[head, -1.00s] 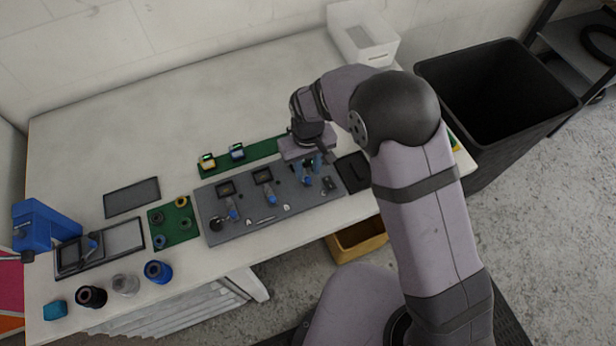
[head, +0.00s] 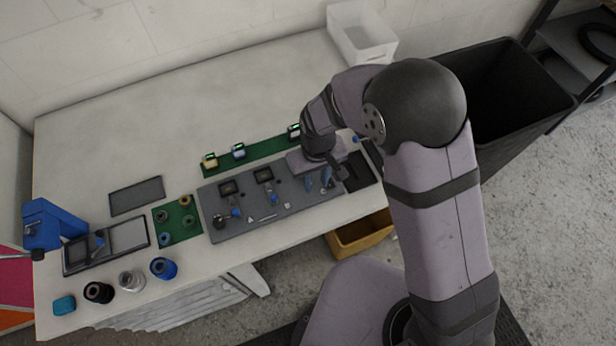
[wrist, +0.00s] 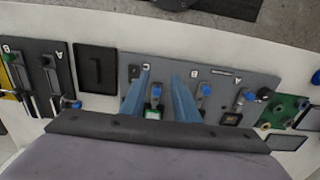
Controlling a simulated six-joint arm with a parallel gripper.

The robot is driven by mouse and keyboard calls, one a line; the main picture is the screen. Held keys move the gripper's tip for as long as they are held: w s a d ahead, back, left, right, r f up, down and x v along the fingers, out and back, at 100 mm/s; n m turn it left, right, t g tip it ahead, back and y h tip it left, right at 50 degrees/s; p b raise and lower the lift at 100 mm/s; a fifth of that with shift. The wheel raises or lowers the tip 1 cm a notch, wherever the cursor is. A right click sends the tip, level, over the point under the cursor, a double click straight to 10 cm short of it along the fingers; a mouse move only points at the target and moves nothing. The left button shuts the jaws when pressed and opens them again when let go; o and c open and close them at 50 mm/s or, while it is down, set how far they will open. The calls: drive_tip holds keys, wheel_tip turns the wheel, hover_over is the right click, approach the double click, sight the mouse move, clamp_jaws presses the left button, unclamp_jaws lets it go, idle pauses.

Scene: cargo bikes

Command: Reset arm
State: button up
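My gripper (wrist: 160,88) shows in the wrist view as two blue fingers, apart with nothing held between them. They hang over the grey fixture board (wrist: 222,75), at the station near the label C. A blue-knobbed clamp (wrist: 156,92) and a small green-lit device (wrist: 153,113) show in the gap, beneath the fingers. In the head view the board (head: 240,230) lies in the middle of the table, and my gripper is at its right end, partly hidden by my wrist.
A green strip (head: 222,165) with several small devices lies behind the board. A black tray (head: 358,172) is at its right. Spools (head: 163,268) and a blue machine (head: 50,225) stand at left. A white bin (head: 365,45) and black bin (head: 510,90) are at right. The back table is clear.

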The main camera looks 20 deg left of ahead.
drive_tip(key=shift+s+d+r, duration=0.15)
drive_tip(key=shift+s+d, duration=0.05)
idle(0.4)
drive_tip(key=s+d+r+g+h, duration=0.1)
drive_tip(key=s+d+g+h, duration=0.2)
drive_tip(key=s+d, duration=0.8)
drive_tip(key=w+d+r+m+t+y+b, duration=0.1)
drive_tip(key=d+r+m, duration=0.3)
drive_tip(key=d, duration=0.4)
drive_tip(key=w+d+r+m+t+y, duration=0.2)
drive_tip(key=w+d+r+m, duration=0.2)
drive_tip(key=d, duration=0.5)
drive_tip(key=shift+w+d+r+m+b, duration=0.2)
drive_tip(key=shift+w+r+m+b, duration=0.15)
drive_tip(key=shift+r+m, duration=0.25)
drive_tip(key=shift+r, duration=0.1)
idle(3.6)
